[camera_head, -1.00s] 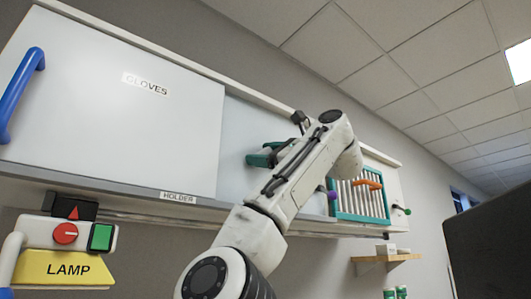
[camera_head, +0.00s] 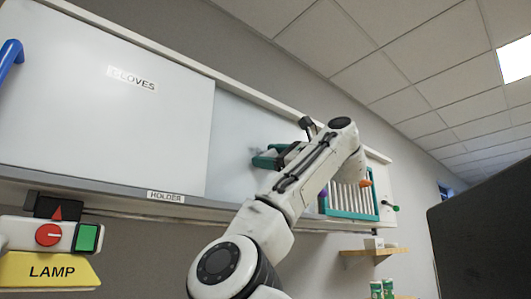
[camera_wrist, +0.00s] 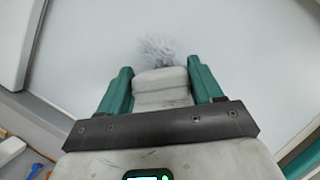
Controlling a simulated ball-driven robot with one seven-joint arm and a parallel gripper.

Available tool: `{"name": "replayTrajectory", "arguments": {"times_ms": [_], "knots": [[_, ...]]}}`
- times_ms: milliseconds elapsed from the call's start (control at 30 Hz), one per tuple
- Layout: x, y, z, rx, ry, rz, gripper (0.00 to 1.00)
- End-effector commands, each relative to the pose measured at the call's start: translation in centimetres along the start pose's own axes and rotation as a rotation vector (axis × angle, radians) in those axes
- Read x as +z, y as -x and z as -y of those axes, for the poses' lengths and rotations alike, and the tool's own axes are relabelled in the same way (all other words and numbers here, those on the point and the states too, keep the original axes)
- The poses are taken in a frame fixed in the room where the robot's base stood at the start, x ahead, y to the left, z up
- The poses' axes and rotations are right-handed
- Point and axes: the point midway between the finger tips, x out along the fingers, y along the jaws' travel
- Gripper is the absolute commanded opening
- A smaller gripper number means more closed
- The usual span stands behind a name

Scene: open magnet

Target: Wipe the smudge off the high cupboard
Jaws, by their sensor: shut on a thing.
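The high cupboard (camera_head: 232,140) runs along the wall, with a white door labelled GLOVES (camera_head: 100,110) at left and a pale blue-white panel beside it. In the wrist view a grey, scribbly smudge (camera_wrist: 158,46) shows on the pale panel. My gripper (camera_head: 266,158) is in front of that panel; its teal fingers also show in the wrist view (camera_wrist: 162,80). It is shut on a pale grey pad (camera_wrist: 161,82), whose front edge lies just below the smudge in the picture. The pad overlaps the smudge's lower edge in view; I cannot tell whether it touches the panel.
A teal-framed rack (camera_head: 350,204) is right of my arm, partly hidden by it. A LAMP box (camera_head: 50,270) with a red knob and green button hangs at lower left. A small wooden shelf (camera_head: 375,252) is at lower right. A dark panel (camera_head: 485,235) fills the right edge.

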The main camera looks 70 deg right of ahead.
Motion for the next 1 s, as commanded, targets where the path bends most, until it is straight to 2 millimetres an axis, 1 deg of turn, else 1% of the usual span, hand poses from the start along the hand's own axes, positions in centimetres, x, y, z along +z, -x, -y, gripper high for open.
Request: {"name": "replayTrajectory", "arguments": {"times_ms": [33, 200, 467, 900, 1000], "knots": [[-0.2, 0.1, 0.5, -0.001, -0.001, -0.001, 0.41], [-1.1, 0.3, 1.5, 0.000, -0.001, -0.002, 0.41], [-1.8, 0.5, 2.1, 0.002, -0.001, -0.001, 0.41], [-3.9, 1.3, 4.4, 0.001, -0.002, -0.003, 0.41], [-4.1, 1.4, 4.7, 0.001, -0.002, -0.001, 0.41]]}}
